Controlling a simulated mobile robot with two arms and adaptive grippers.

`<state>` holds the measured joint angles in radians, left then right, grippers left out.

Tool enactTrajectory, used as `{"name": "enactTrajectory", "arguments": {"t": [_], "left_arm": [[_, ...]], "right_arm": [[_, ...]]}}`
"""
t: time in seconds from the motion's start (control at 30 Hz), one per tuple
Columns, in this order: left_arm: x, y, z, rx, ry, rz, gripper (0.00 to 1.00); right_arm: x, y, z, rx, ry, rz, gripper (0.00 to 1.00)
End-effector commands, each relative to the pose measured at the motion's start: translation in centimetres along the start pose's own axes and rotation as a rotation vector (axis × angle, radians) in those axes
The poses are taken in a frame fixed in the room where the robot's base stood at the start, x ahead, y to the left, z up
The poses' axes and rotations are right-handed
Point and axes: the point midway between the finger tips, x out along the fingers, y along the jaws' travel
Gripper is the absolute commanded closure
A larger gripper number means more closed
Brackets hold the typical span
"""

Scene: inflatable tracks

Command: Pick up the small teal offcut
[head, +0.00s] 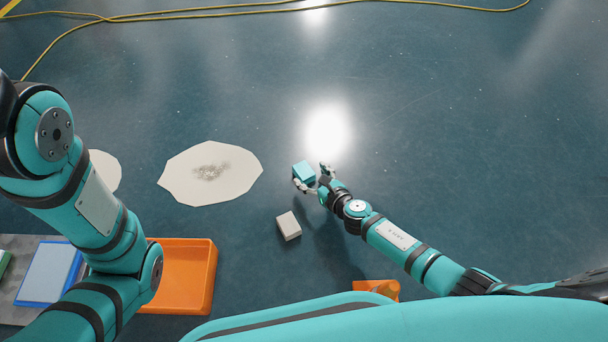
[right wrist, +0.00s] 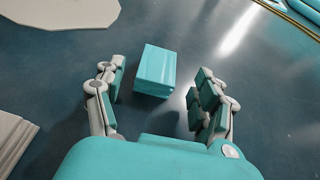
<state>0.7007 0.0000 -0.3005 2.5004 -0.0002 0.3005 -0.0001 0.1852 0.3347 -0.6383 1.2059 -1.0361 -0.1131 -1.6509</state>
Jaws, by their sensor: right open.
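The small teal offcut (head: 304,172) is a block lying on the dark floor in the head view, right of the larger pale sheet. In the right wrist view the offcut (right wrist: 155,70) sits between and a little beyond the open fingers, nearer the left finger. My right gripper (head: 314,180) is open and empty, with its fingertips close by the offcut. In the right wrist view the right gripper (right wrist: 160,90) shows a gap around the block. My left arm comes in from the left in the head view, but its gripper is out of sight.
A pale grey block (head: 289,226) lies on the floor near the right gripper. A cream sheet (head: 210,174) with grey debris lies to the left. An orange tray (head: 190,275) stands at lower left. Yellow cables (head: 150,17) cross the far floor. The floor at right is clear.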

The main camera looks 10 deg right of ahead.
Motion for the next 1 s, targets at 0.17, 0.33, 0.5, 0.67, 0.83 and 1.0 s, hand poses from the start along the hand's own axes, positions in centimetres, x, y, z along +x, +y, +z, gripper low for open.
{"name": "enactTrajectory", "arguments": {"t": [0.17,0.33,0.5,0.67,0.83,1.0], "left_arm": [[-1.8,0.4,-0.7,0.000,0.002,0.001,0.60],[-2.7,0.6,-1.0,0.000,0.001,0.001,0.60],[-2.6,0.6,-0.9,0.000,0.000,0.000,0.60],[-2.6,0.6,-0.9,0.000,-0.001,0.000,0.60],[-2.6,0.5,-0.9,0.000,-0.001,0.000,0.60],[-2.6,0.5,-0.9,0.000,-0.001,0.000,0.60]], "right_arm": [[2.9,0.2,0.1,-0.002,-0.004,-0.001,0.29],[4.7,0.2,0.1,0.000,-0.002,-0.001,0.29],[4.8,0.2,0.4,0.000,-0.001,0.000,0.29],[4.8,0.2,0.4,0.001,-0.001,0.000,0.37],[4.8,0.2,0.3,0.001,-0.001,0.000,0.59],[4.8,0.2,0.3,0.001,-0.001,0.000,0.81]]}}
